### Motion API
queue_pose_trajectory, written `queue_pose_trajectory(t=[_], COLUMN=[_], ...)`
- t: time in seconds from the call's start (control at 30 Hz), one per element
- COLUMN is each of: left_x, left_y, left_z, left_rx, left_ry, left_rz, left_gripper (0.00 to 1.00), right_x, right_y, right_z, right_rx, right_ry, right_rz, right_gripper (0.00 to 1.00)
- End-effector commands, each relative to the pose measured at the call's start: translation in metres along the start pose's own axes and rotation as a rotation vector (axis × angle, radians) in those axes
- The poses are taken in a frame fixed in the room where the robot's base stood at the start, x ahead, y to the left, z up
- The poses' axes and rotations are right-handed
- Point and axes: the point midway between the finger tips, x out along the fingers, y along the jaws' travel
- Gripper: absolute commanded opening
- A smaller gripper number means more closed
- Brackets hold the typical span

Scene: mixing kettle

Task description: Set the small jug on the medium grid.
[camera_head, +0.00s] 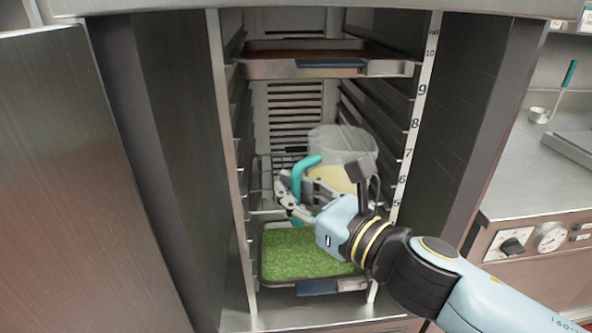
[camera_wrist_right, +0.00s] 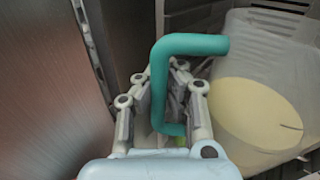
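The small jug (camera_head: 345,148) is a clear container with pale yellow contents and a teal handle, inside the open cabinet. It also shows in the right wrist view (camera_wrist_right: 262,70), where the handle stands on its left side. My right gripper (camera_head: 295,190) reaches in from the right, and its fingers are shut around the teal handle (camera_wrist_right: 160,90). A wire grid (camera_head: 262,172) shows at mid-height, left of the jug; the jug's base is partly hidden by my gripper, so I cannot tell whether it touches the grid. My left gripper is out of view.
A tray (camera_head: 330,69) with brown contents sits on the upper rails. A tray (camera_head: 318,288) with green contents sits low, below my gripper. Cabinet side walls and rails are close on both sides. A numbered strip (camera_head: 412,120) runs along the right edge.

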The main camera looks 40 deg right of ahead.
Motion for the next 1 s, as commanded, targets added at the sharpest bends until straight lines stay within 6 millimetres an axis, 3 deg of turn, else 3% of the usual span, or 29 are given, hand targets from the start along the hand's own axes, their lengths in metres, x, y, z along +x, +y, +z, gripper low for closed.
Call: queue_pose_trajectory(t=[0.3, 0.6, 0.73, 0.83, 1.0], left_x=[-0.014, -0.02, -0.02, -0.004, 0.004], left_y=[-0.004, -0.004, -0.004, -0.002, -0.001], left_z=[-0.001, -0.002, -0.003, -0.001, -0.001], left_rx=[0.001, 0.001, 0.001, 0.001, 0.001], left_ry=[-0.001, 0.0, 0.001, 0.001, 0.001], left_rz=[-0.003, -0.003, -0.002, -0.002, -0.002], left_gripper=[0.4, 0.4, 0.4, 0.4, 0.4], right_x=[0.072, 0.124, 0.14, 0.137, 0.137], right_y=[-0.055, -0.095, -0.107, -0.104, -0.103], right_z=[0.004, 0.001, -0.001, -0.022, -0.033], right_rx=[-0.006, -0.003, -0.003, 0.0, -0.001], right_ry=[-0.006, -0.004, -0.004, -0.002, -0.003], right_rz=[0.0, -0.001, -0.001, 0.001, 0.001], right_gripper=[0.0, 0.0, 0.0, 0.0, 0.0])
